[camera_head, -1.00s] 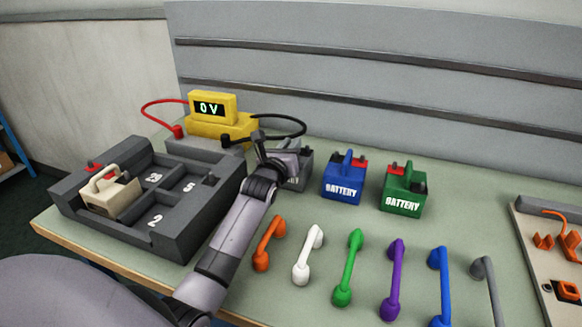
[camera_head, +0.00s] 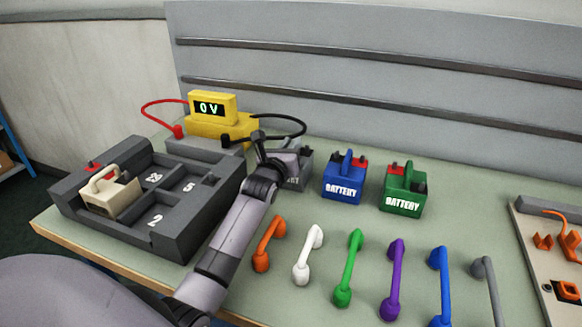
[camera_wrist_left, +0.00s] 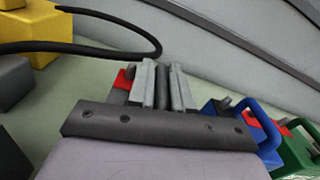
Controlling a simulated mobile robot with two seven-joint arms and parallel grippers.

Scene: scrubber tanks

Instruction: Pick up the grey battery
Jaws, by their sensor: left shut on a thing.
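The grey battery (camera_head: 299,177) stands on the table left of the blue battery, mostly hidden behind my left arm and gripper in the head view. My left gripper (camera_head: 284,150) is at its top. In the left wrist view the fingers of the left gripper (camera_wrist_left: 163,84) are closed around the grey battery's handle, with a red terminal (camera_wrist_left: 125,78) beside them. The battery looks to be still at table level; whether it touches the table is hidden. My right gripper is not in view.
A blue battery (camera_head: 344,180) and a green battery (camera_head: 404,192) stand to the right. A yellow meter (camera_head: 212,118) reading 0 V is behind left. A dark tray (camera_head: 178,245) holds a beige battery (camera_head: 109,194). Several coloured handle-shaped cables, including an orange one (camera_head: 268,243), lie in front.

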